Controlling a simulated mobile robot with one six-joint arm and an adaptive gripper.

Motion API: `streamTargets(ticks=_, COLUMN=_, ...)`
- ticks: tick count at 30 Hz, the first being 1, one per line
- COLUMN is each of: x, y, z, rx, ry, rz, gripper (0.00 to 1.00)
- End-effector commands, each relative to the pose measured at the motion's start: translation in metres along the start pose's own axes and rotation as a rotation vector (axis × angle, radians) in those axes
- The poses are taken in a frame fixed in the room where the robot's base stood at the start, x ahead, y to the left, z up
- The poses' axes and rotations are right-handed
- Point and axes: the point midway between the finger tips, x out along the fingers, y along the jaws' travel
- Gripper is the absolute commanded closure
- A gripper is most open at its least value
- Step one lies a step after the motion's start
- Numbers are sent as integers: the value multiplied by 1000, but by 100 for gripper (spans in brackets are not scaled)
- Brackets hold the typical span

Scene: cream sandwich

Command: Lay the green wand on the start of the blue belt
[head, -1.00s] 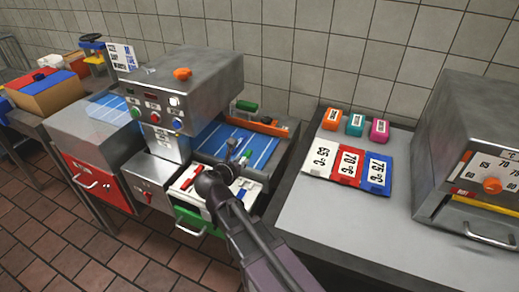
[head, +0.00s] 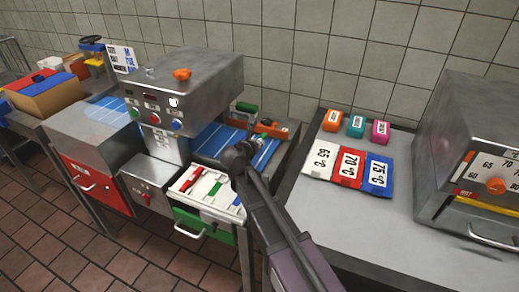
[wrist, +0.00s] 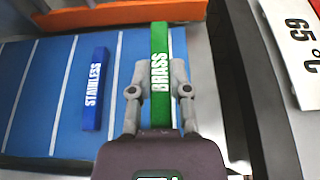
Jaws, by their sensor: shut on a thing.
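My gripper (wrist: 158,92) is shut on the green wand (wrist: 160,50), which carries the word BRASS. In the wrist view the wand points away from me over the right part of the blue belt (wrist: 60,60). I cannot tell whether it touches the belt. A blue wand marked STAINLESS (wrist: 95,90) lies to its left, roughly parallel. In the head view the belt (head: 208,138) shows beside the machine, and my arm covers part of it and hides the held wand.
An open drawer with a white tray (head: 187,181) and green front (head: 195,223) stands below the belt. A red wand (head: 216,190) lies in the tray. An orange guide (wrist: 100,14) crosses the belt's far side. Temperature cards (head: 348,166) lie on the right counter.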

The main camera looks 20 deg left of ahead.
Motion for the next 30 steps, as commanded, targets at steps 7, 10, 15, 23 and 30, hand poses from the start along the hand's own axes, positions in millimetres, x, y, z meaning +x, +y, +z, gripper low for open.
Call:
streamTargets(ticks=7, x=2, y=0, z=1, rx=0, ry=0, rz=0, gripper=100)
streamTargets(ticks=10, x=10, y=0, z=3, rx=1, ry=0, rz=-1, gripper=100)
streamTargets(ticks=15, x=18, y=0, z=-9, rx=0, ry=0, rz=0, gripper=100)
streamTargets(ticks=23, x=25, y=0, z=-27, rx=0, ry=0, rz=0, gripper=100)
streamTargets(ticks=30, x=26, y=0, z=-29, rx=0, ry=0, rz=0, gripper=100)
